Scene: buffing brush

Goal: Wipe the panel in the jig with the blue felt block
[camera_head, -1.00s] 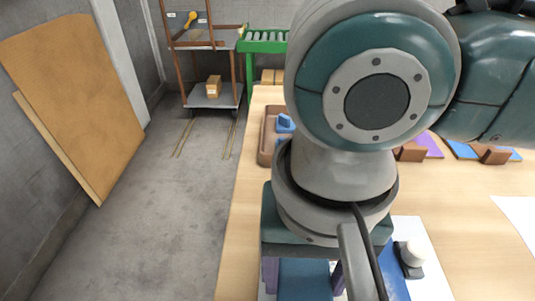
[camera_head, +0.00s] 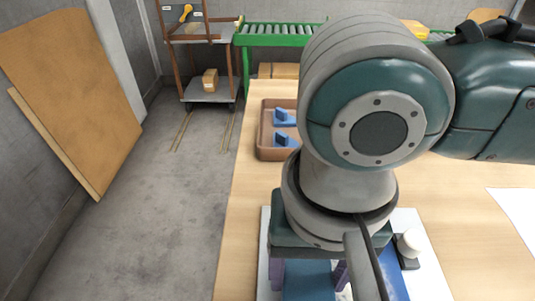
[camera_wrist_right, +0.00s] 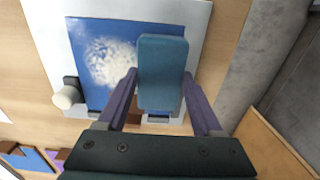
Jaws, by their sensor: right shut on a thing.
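My right gripper (camera_head: 309,274) is shut on the blue felt block (camera_head: 308,288). In the right wrist view the block (camera_wrist_right: 162,70) sits between the purple fingers, over the right part of the panel. The panel (camera_head: 394,286) is blue and lies in the jig, a pale plate (camera_head: 437,284). The wrist view shows a white cloudy patch on the panel (camera_wrist_right: 88,85), left of the block. I cannot tell whether the block touches the panel. My left gripper is out of view.
A white-knobbed clamp (camera_head: 409,244) stands at the jig's edge. A brown tray (camera_head: 262,140) with blue pieces (camera_head: 285,117) is farther back on the wooden table (camera_head: 240,205). The wrist view shows flat coloured pieces (camera_wrist_right: 25,158) at lower left. My arm hides much of the table.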

